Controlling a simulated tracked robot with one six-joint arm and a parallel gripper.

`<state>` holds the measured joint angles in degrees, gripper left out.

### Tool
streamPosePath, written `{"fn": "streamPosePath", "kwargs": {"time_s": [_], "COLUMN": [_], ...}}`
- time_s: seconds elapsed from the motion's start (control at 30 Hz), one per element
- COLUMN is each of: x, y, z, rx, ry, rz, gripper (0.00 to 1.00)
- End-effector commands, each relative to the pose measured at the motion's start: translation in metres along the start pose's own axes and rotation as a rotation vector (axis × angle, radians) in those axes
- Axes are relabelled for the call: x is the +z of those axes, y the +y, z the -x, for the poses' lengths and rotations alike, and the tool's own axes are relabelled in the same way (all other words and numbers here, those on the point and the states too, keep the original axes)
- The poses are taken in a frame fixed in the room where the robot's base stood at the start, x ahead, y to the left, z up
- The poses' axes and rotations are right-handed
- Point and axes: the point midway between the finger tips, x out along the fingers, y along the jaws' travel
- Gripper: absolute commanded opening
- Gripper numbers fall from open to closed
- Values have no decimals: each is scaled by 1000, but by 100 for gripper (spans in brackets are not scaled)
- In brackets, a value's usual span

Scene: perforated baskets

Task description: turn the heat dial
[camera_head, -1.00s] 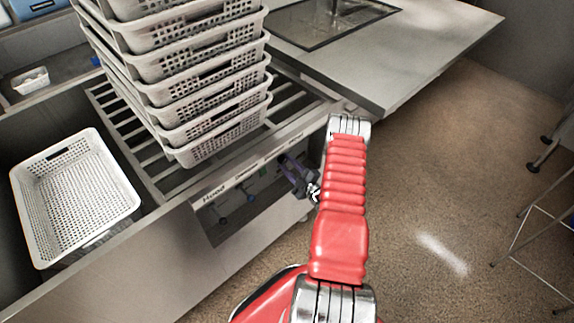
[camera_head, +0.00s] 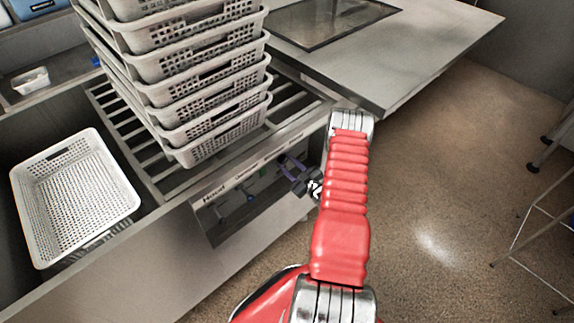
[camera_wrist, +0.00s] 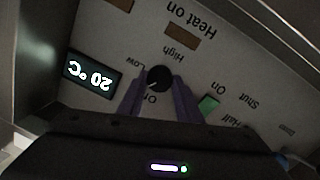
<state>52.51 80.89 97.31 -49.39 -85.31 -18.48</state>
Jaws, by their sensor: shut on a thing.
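In the wrist view the heat dial (camera_wrist: 159,78) is a round black knob on a pale panel (camera_wrist: 225,68) with upside-down labels. The words Low, High and a partly covered word, perhaps On, stand around it. My gripper (camera_wrist: 160,88) has its two purple fingers on either side of the dial and is shut on it. A display (camera_wrist: 92,75) beside it reads 20 °C. In the head view my gripper (camera_head: 296,170) is under the counter front, right of the label strip. The dial cannot be made out there.
A green switch (camera_wrist: 209,104) sits close to one finger in the wrist view, near Shut and Half labels. In the head view a stack of white perforated baskets (camera_head: 215,105) stands on a slatted rack. Another basket (camera_head: 75,200) is at the left. Floor at the right is mostly open.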

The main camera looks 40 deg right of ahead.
Motion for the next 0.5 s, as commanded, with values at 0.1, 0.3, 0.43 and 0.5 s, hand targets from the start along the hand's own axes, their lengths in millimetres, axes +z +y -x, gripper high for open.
{"fn": "streamPosePath", "kwargs": {"time_s": [0.1, 0.3, 0.43, 0.5], "x": [1, 1, 1, 1], "y": [-2, -1, -1, -1], "z": [1, 1, 1, 1], "rx": [-13, -29, -40, -45], "ry": [-11, -23, -30, -34], "rz": [-110, -299, -422, -488], "gripper": [9, 9, 9, 9]}}
